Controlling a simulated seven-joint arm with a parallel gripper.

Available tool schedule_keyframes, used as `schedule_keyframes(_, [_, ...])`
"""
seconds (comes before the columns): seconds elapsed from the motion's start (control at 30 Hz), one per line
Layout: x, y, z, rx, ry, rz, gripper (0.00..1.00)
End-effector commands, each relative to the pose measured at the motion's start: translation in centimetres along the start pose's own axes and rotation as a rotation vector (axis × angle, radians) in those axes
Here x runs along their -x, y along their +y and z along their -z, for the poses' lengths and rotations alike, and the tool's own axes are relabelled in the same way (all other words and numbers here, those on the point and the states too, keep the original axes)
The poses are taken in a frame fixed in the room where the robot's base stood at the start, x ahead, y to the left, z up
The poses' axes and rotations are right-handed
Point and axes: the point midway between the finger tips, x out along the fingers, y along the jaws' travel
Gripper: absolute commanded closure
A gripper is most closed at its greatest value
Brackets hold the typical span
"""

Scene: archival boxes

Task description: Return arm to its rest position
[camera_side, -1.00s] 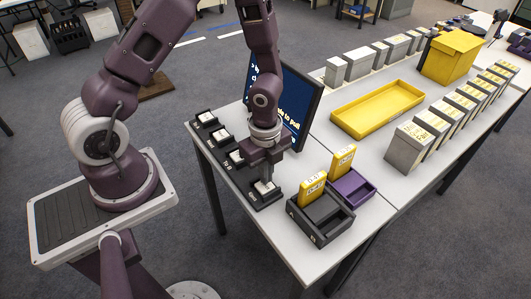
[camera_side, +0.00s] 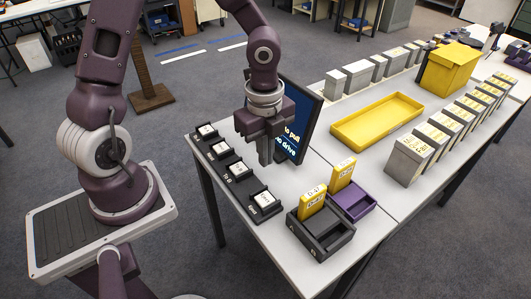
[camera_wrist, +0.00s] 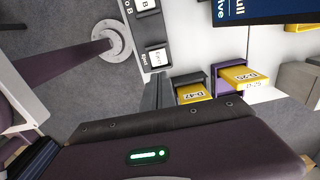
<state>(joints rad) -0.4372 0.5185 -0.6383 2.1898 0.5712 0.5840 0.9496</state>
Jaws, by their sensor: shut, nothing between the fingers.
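My gripper (camera_side: 266,158) is shut and empty. In the side view it points down above the table, just in front of the monitor and to the right of the row of black button stations. In the wrist view its dark fingers (camera_wrist: 156,92) show near the middle, over the table edge. My arm reaches over the table from the left.
Several button stations (camera_side: 238,171) line the table's left edge. A dark box (camera_side: 322,240) and a purple box (camera_side: 362,203) hold yellow cartons. The monitor (camera_side: 303,110) stands close behind my gripper. A yellow tray (camera_side: 340,135), yellow box (camera_side: 445,72) and grey boxes (camera_side: 404,165) stand farther right.

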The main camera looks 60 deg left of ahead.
Motion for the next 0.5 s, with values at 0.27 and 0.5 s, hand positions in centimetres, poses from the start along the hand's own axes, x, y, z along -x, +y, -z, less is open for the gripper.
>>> schedule_keyframes(0.27, [0.4,0.1,-0.2,0.021,-0.013,0.006,1.00])
schedule_keyframes(0.5, [9.3,3.6,-2.8,0.587,-0.149,0.207,1.00])
